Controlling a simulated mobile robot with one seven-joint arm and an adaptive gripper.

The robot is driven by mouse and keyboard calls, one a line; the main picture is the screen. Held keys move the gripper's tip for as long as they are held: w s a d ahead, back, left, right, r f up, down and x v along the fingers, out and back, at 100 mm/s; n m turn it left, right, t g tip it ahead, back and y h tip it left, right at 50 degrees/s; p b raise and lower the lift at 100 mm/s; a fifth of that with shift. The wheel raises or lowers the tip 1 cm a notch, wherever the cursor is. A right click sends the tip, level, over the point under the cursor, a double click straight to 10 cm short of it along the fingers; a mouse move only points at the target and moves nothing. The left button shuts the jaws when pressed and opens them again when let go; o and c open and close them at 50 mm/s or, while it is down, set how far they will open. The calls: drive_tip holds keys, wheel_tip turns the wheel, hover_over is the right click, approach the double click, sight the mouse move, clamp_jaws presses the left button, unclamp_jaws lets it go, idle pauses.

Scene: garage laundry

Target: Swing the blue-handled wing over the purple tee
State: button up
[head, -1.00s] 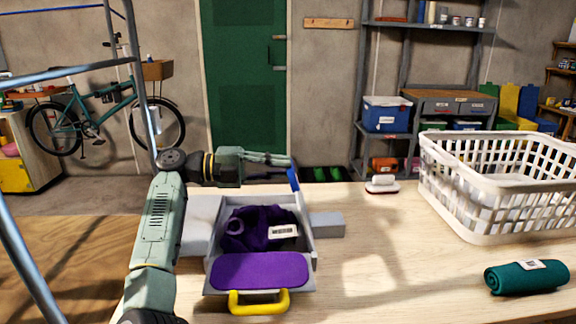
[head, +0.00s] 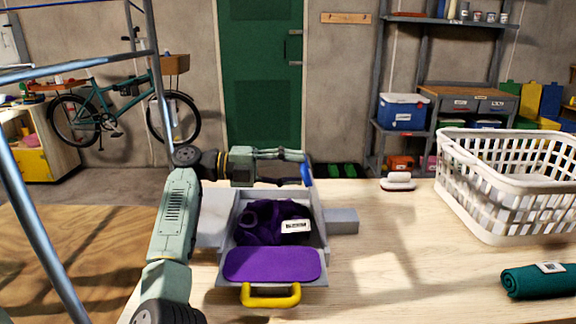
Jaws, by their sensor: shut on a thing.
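The purple tee (head: 275,222) lies bunched in the middle of a grey folding board (head: 325,244), with a white barcode label on it. A purple padded flap (head: 271,264) with a yellow handle (head: 271,294) is at the board's near side. A flat grey panel (head: 207,221) lies at its left and a grey block (head: 343,221) at its right. The blue handle (head: 307,174) stands up at the far right corner. My gripper (head: 302,163) reaches in from the left and is shut on it. The handle's wing is seen nearly edge-on, so its angle is hard to tell.
A white laundry basket (head: 480,212) stands on the table at the right, with a rolled teal cloth (head: 541,281) in front. A white brush-like item (head: 398,181) lies near the back edge. The table between board and basket is clear.

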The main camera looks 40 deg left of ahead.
drive_tip(key=shift+f, duration=0.45)
drive_tip(key=v, duration=0.8)
drive_tip(key=shift+r, duration=0.35)
drive_tip(key=shift+d, duration=0.1)
